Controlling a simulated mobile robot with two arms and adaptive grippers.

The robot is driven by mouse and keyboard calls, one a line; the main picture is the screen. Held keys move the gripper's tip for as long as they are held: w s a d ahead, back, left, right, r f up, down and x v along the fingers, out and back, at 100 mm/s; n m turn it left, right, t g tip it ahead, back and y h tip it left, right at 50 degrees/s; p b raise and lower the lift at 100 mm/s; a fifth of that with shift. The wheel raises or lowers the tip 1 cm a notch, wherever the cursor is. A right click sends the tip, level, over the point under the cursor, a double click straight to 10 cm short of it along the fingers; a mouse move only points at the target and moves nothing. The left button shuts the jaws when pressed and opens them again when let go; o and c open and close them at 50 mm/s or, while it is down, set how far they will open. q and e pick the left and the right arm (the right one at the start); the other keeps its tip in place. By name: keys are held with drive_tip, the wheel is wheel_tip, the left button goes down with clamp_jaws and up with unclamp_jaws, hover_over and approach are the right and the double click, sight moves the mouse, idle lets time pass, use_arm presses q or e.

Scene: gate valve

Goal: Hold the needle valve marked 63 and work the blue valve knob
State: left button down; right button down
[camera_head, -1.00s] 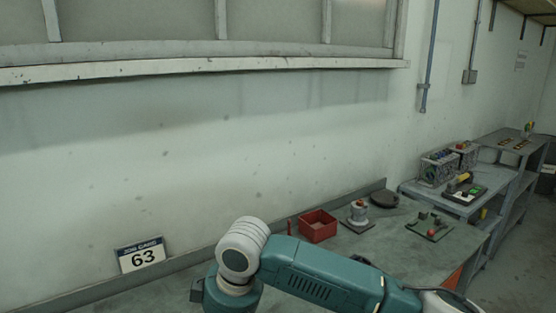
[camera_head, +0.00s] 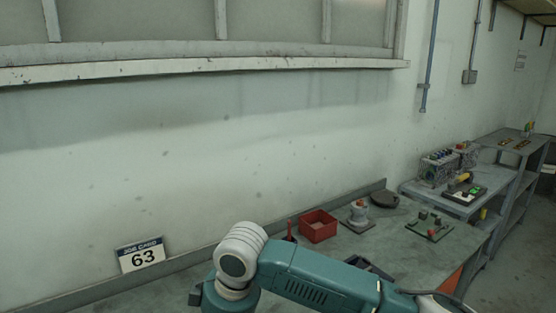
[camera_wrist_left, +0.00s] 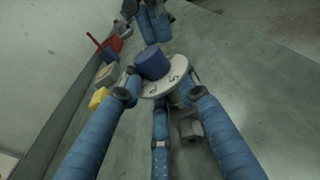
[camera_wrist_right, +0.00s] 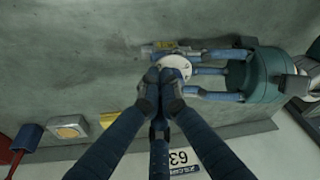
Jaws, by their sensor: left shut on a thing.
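The needle valve shows in the left wrist view as a blue knob (camera_wrist_left: 152,63) over a white marked dial (camera_wrist_left: 172,84). My left gripper (camera_wrist_left: 160,90) is shut on it, with fingers on either side of the dial. My right gripper (camera_wrist_right: 161,82) has its fingertips close together in front of the white dial (camera_wrist_right: 176,64) in the right wrist view; they hide the knob there. Its fingers also show beyond the knob in the left wrist view, apparently apart from it. Job card 63 (camera_head: 141,256) leans at the wall. The head view shows neither gripper.
A red bin (camera_head: 318,226) and a metal fitting (camera_head: 358,214) stand on the bench (camera_head: 400,240). A green board (camera_head: 428,227) lies to their right. A yellow block (camera_wrist_left: 98,97) lies near the valve. The wall bounds the bench at the back.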

drive_tip(key=shift+s+a, duration=0.25)
idle(0.3)
drive_tip(key=shift+s+a+r, duration=0.1)
drive_tip(key=shift+s+a, duration=0.45)
drive_tip(key=shift+s, duration=0.3)
drive_tip(key=shift+s+d, duration=0.15)
idle(0.4)
drive_tip(key=v, duration=0.5)
drive_tip(key=shift+w+a+r, duration=0.25)
drive_tip(key=shift+w+r, duration=0.05)
drive_tip(key=shift+r, duration=0.2)
